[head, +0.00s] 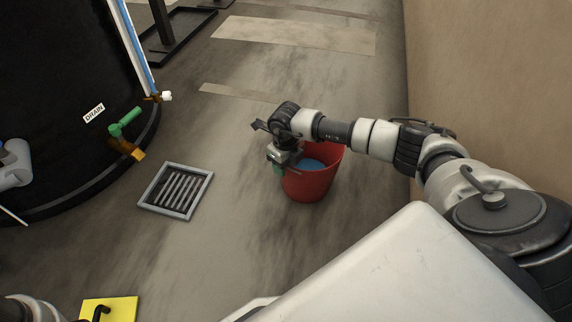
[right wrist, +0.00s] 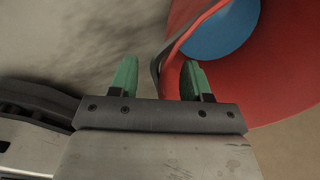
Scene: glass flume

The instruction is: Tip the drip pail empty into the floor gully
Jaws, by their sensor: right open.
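The red drip pail (head: 312,184) stands upright on the floor with blue liquid (head: 312,164) inside. In the right wrist view the pail (right wrist: 275,75) fills the upper right, with the blue liquid (right wrist: 222,28) in it. My right gripper (head: 280,168) is at the pail's left rim, open. In the right wrist view its green fingers (right wrist: 158,78) stand apart, with the pail's rim and a dark handle strip between them. The floor gully (head: 176,191), a grey square frame with a slotted grate, lies left of the pail. My left gripper is not in view.
A black tank (head: 60,100) with a DRAIN label and a green-handled tap (head: 126,122) stands at the left. A beige wall (head: 490,90) runs along the right. A yellow piece (head: 108,308) lies at the bottom left. Floor between gully and pail is clear.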

